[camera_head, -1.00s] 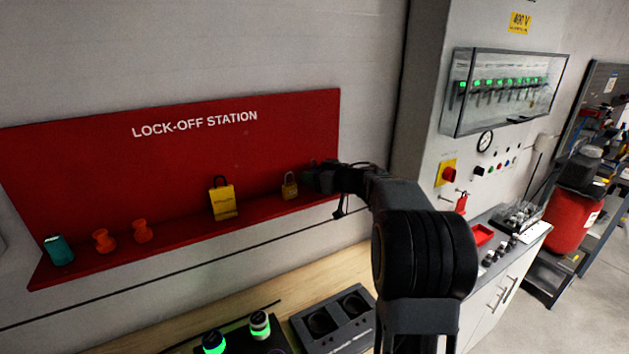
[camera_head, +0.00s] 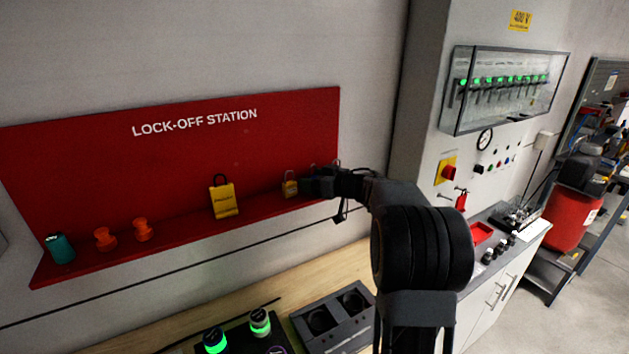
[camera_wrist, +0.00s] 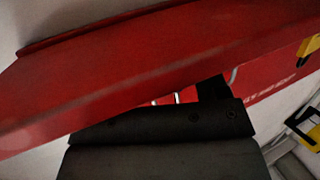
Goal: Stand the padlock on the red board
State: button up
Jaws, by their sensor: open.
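The small brass padlock (camera_head: 290,188) is upright at the right end of the red board's (camera_head: 240,150) ledge, its body just left of my gripper. My gripper (camera_head: 305,186) reaches in from the right, open, with its dark fingertips beside or against the padlock; I cannot tell if they touch. In the wrist view, the red ledge (camera_wrist: 120,75) runs across above my dark gripper body (camera_wrist: 160,125). A thin pale curved piece shows near the gripper's front edge there; I cannot tell whether it is the shackle. The padlock's right side is hidden.
Below is a wooden bench with a dark two-well holder (camera_head: 335,320). The ledge between bag and padlock is clear.

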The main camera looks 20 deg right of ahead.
jog(key=shift+r, duration=0.1)
jog(key=shift+s+d+r, duration=0.1)
jog(key=shift+s, duration=0.05)
jog(key=b+v, duration=0.3)
jog(key=v, duration=0.9)
jog(key=s+a+r+m+t+h, duration=0.1)
jog(key=a+r+m+t+h, duration=0.4)
jog(key=h, duration=0.6)
jog(key=s+a+f+g+y, duration=0.1)
jog(key=s+a+f+g, duration=0.5)
jog(key=s+f, duration=0.3)
jog(key=s+a+f+m+g+y, duration=0.1)
jog(key=s+a+f+g+y, duration=0.1)
jog(key=s+a+f+g, duration=0.5)
jog(key=s+f, duration=0.2)
jog(key=s, duration=0.2)
jog(key=shift+f+g, duration=0.25)
jog(key=shift+g, duration=0.15)
jog(key=shift+s, duration=0.15)
